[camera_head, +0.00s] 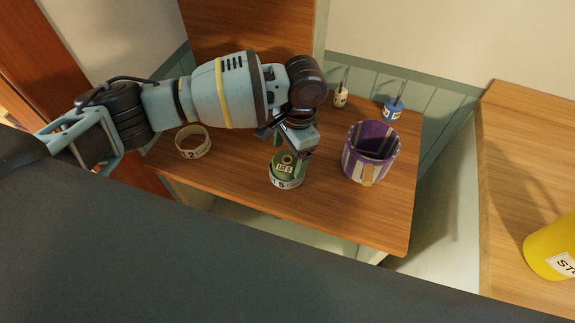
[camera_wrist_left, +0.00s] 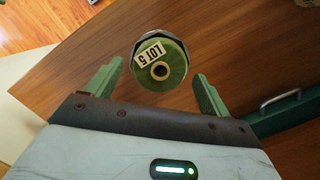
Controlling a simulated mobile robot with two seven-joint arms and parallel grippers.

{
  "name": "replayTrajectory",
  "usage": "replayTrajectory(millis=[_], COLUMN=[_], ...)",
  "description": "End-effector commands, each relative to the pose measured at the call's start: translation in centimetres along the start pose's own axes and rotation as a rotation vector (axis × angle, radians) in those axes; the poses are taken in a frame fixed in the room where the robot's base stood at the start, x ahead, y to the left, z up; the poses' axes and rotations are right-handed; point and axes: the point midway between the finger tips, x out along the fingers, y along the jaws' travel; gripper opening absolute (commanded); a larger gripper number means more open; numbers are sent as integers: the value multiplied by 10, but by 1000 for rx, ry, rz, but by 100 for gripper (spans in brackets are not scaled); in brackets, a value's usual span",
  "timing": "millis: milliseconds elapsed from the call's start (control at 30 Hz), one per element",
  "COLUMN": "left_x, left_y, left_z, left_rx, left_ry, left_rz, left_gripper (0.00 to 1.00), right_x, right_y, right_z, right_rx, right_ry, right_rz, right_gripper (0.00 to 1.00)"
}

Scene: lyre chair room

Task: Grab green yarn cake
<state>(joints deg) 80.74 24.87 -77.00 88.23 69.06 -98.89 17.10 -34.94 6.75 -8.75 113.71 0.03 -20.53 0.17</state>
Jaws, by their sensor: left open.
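The green yarn cake (camera_head: 288,163) stands on the wooden table in the head view, with a pale numbered ring around its base. In the left wrist view the green yarn cake (camera_wrist_left: 160,68) shows from above, with a centre hole and a "LOT 5" label. My left gripper (camera_head: 290,147) is directly above and behind it in the head view. In the left wrist view its two green fingers (camera_wrist_left: 155,85) are spread apart, with the yarn cake just beyond and between their tips. The gripper is open and holds nothing. My right gripper is not in view.
A pale numbered ring (camera_head: 193,143) sits to the left. A purple striped cup (camera_head: 371,152) stands close on the right. A small white bottle (camera_head: 340,97) and a blue one (camera_head: 393,109) stand behind. A yellow container (camera_head: 553,250) is on the right-hand surface.

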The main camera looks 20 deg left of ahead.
Motion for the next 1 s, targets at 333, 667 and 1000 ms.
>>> replayTrajectory(millis=[333,667,1000], left_x=[20,20,19], left_y=[0,0,0], left_z=[0,0,0], left_rx=[-1,0,0], left_ry=[1,1,1], left_rz=[0,0,0], left_gripper=[82,52,33], right_x=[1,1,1], right_y=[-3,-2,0], right_z=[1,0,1], right_rx=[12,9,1], right_ry=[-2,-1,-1], right_rz=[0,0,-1], right_gripper=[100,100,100])
